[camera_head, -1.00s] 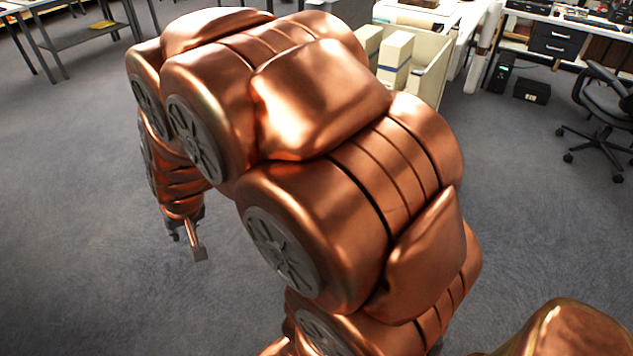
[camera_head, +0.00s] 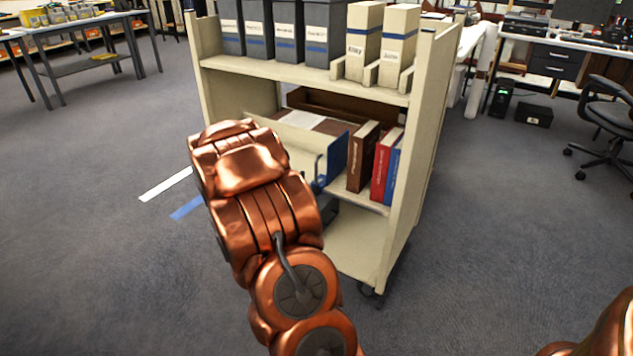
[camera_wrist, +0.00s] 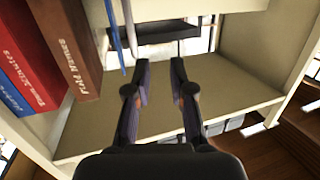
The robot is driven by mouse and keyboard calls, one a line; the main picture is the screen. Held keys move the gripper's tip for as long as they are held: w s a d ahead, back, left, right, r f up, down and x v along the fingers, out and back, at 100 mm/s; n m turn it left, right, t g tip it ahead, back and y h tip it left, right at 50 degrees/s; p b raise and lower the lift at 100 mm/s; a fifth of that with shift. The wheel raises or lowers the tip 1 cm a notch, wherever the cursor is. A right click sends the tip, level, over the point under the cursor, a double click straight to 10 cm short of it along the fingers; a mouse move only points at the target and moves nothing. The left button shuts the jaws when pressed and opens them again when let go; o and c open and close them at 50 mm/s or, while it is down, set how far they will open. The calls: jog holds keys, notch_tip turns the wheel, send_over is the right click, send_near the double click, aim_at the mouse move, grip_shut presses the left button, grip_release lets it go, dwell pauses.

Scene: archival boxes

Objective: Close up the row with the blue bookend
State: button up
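The blue bookend (camera_head: 338,158) stands upright on the cart's middle shelf, left of the brown book (camera_head: 362,157), with a narrow gap between them. The red book (camera_head: 381,168) and blue book (camera_head: 394,175) stand further right, apart from the brown one. In the wrist view the bookend shows as a thin blue edge (camera_wrist: 115,38), and the brown book (camera_wrist: 75,50) is left of it. My gripper (camera_wrist: 161,62) is open and empty, its fingers to the right of the blue edge. In the head view my arm mostly hides the gripper.
The cream cart (camera_head: 415,160) has a side panel right of the books. Grey boxes (camera_head: 289,30) and cream boxes (camera_head: 397,45) stand on its top shelf. White (camera_head: 165,184) and blue (camera_head: 186,207) strips lie on the floor at left.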

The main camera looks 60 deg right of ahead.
aim_at(316, 167)
jog(key=shift+g+h, duration=0.4)
jog(key=shift+h, duration=0.3)
jog(key=shift+s+d+f+b, duration=0.2)
jog(key=shift+d+b, duration=0.25)
jog(key=shift+d, duration=1.2)
jog(key=shift+s+d+f+b, duration=0.15)
jog(key=shift+d+b, duration=0.35)
jog(key=shift+d, duration=1.15)
jog(key=shift+s+d+f+b, duration=0.1)
jog(key=shift+d+f+b, duration=0.25)
jog(key=shift+d, duration=1.3)
jog(key=shift+r, duration=0.1)
grip_shut()
